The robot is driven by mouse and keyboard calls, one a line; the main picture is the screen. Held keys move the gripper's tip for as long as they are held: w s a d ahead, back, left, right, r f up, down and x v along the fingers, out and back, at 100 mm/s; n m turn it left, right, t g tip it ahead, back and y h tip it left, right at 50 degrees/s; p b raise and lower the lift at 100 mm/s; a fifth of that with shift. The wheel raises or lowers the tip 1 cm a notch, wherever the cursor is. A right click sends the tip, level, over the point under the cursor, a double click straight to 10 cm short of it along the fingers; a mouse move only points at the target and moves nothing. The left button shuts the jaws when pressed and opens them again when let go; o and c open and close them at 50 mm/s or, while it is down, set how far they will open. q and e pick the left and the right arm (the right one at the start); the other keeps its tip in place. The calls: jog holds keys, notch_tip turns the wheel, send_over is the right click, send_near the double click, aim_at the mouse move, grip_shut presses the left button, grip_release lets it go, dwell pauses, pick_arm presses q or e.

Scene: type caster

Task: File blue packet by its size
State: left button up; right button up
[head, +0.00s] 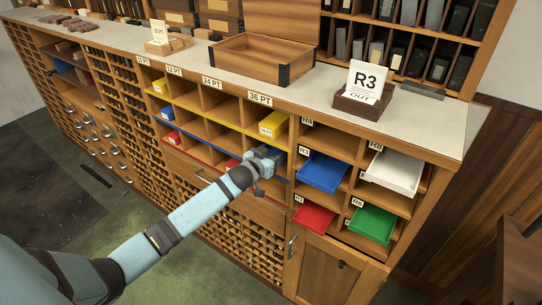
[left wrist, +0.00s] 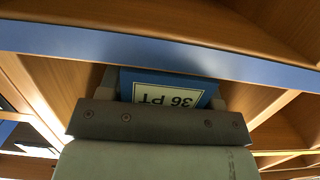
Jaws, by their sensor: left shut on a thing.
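The blue packet (left wrist: 140,78) shows in the left wrist view with a white label reading 36 PT, upside down in that picture. My left gripper (head: 264,160) is shut on it. In the head view the gripper is at the front of the 36 PT column, just below the yellow packet, and hides most of the packet. The cabinet's columns carry signs for 12 PT, 24 PT (head: 212,83) and 36 PT (head: 260,98). A blue shelf strip (left wrist: 200,62) crosses the left wrist view close to the packet. I cannot tell how far inside the compartment the packet is.
Yellow packets (head: 272,124), a blue packet (head: 167,113) and red packets (head: 173,136) sit in other compartments. Blue (head: 324,172), white (head: 394,173), red (head: 313,217) and green (head: 372,224) trays stick out at the right.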

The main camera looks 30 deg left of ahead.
pick_arm(q)
jog(key=shift+w+r, duration=0.1)
jog(key=shift+w, duration=0.15)
jog(key=o, duration=1.4)
jog(key=shift+o, duration=0.2)
jog(key=shift+s, duration=0.1)
jog(key=s+a+r, duration=0.1)
jog(key=s+r, duration=0.1)
jog(key=s, duration=1.1)
jog(key=shift+s, duration=0.3)
jog(key=s+d+f+m+g+h+p, duration=0.1)
jog(key=s+d+f+p, duration=0.3)
jog(key=s+d, duration=0.4)
jog(key=s+d+f+m+g+h+p, duration=0.1)
jog(key=s+d+f+g+p, duration=0.3)
jog(key=s+d, duration=0.5)
jog(key=s+f+p, duration=0.1)
jog(key=s, duration=0.6)
jog(key=shift+s, duration=0.2)
